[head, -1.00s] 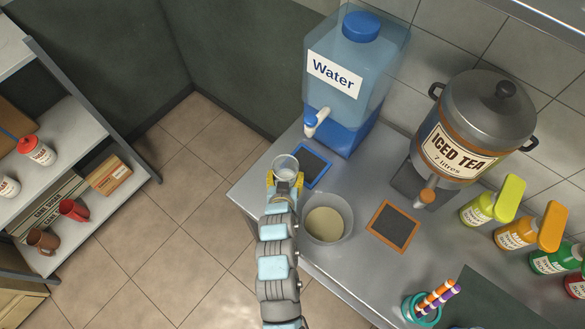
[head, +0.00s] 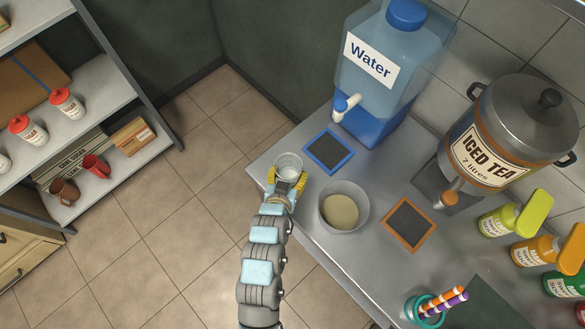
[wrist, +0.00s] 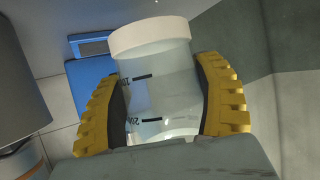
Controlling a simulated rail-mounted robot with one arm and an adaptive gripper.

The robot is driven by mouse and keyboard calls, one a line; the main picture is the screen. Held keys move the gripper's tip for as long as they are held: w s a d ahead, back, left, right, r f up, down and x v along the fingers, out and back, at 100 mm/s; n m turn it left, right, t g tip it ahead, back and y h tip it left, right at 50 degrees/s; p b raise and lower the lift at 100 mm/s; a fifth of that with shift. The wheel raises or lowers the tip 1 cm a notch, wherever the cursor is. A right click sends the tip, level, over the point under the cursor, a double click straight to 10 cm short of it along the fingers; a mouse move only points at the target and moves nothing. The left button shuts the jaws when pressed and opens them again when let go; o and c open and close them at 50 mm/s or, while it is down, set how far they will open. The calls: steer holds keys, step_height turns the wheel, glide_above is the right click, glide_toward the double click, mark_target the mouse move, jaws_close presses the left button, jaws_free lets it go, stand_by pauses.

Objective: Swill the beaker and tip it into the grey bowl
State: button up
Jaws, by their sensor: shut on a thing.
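The clear beaker (head: 289,165) is held in my gripper (head: 286,178) near the counter's left edge. In the wrist view the beaker (wrist: 157,80) has black graduation marks and a whitish rim, and the yellow ridged fingers of my gripper (wrist: 160,105) close on it from both sides. Pale, clear-looking liquid seems to be low in it; how much I cannot tell. The grey bowl (head: 355,187) stands on the counter to the right of my gripper, with pale yellowish liquid inside. The beaker is apart from the bowl.
A blue-framed mat (head: 328,152) lies below the tap of the water dispenser (head: 385,75). An orange-framed mat (head: 409,224) lies by the iced tea urn (head: 510,140). Several bottles (head: 515,222) and a straw holder (head: 428,308) stand at right. Shelves (head: 75,130) are at far left.

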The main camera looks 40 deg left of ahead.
steer(key=shift+s+a, duration=0.1)
steer(key=shift+s, duration=0.85)
steer(key=shift+s+d, duration=0.1)
steer(key=shift+d, duration=0.95)
steer(key=shift+w+d, duration=0.1)
steer(key=shift+w, duration=0.9)
steer(key=shift+w+a, duration=0.15)
steer(key=shift+a, duration=0.9)
steer(key=shift+s+a, duration=0.1)
steer(key=shift+s, duration=0.95)
steer(key=shift+s+d, duration=0.1)
steer(key=shift+d, duration=0.95)
steer(key=shift+w+d, duration=0.1)
steer(key=shift+w, duration=0.9)
steer(key=shift+w+a, duration=0.15)
steer(key=shift+a, duration=0.8)
